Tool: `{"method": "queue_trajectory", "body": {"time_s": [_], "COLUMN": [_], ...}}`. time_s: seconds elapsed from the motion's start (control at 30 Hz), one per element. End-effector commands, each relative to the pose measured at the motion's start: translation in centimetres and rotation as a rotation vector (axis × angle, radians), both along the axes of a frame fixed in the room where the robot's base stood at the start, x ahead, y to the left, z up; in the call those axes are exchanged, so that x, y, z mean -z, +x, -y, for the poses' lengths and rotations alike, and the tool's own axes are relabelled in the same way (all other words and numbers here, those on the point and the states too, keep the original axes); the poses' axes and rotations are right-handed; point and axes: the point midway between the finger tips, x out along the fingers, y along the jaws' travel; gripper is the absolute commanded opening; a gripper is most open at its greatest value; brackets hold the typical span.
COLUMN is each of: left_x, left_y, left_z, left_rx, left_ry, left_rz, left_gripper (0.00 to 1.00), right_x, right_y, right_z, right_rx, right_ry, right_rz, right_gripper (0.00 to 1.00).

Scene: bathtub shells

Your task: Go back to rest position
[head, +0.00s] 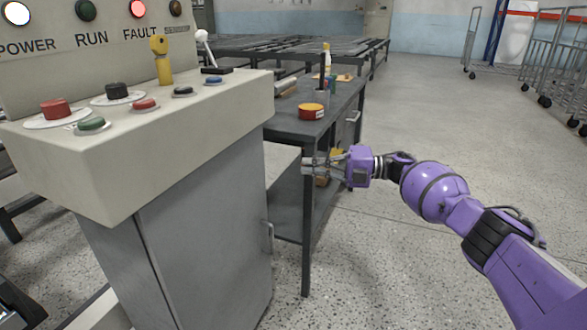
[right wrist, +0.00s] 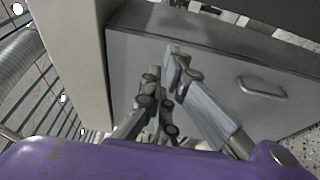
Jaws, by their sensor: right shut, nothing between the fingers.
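My right gripper (head: 312,163) is at the end of the purple arm that comes in from the right in the head view. It is beside the front leg of the dark metal workbench (head: 335,103), right of the control console (head: 150,130). Its fingers are shut with nothing between them. The right wrist view also shows the gripper (right wrist: 171,60), in front of a grey panel with a handle (right wrist: 262,87). I cannot tell whether the fingertips touch anything. My left gripper is not in view.
The console carries a red button (head: 56,108), a black knob (head: 117,91) and a yellow switch (head: 161,60). A red and yellow round container (head: 311,111) sits on the workbench. Wire carts (head: 560,60) stand at the far right. The floor in the middle is clear.

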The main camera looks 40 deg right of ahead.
Motion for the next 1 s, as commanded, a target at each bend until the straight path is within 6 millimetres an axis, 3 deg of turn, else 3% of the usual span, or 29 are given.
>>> {"method": "queue_trajectory", "body": {"time_s": [0.2,0.47,0.57,0.67,0.77,0.87,1.0], "left_x": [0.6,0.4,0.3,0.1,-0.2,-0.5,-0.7], "left_y": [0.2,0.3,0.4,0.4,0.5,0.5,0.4], "left_z": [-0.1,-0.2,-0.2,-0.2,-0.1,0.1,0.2], "left_rx": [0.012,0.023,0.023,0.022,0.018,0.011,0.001], "left_ry": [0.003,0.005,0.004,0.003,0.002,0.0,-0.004], "left_rz": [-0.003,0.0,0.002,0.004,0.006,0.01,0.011], "left_gripper": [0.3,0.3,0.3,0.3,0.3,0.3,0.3], "right_x": [0.1,0.0,1.3,5.0,11.0,17.7,25.9], "right_y": [-0.5,-0.6,-0.7,-1.2,-2.7,-5.4,-11.0], "right_z": [2.3,2.5,2.0,0.4,-2.1,-5.1,-9.0], "right_rx": [0.001,-0.001,0.004,0.019,0.058,0.118,0.225], "right_ry": [0.0,0.001,0.011,0.042,0.098,0.169,0.277], "right_rz": [-0.001,-0.001,-0.017,-0.066,-0.15,-0.253,-0.405], "right_gripper": [0.0,0.0,0.0,0.0,0.0,0.0,0.0]}}
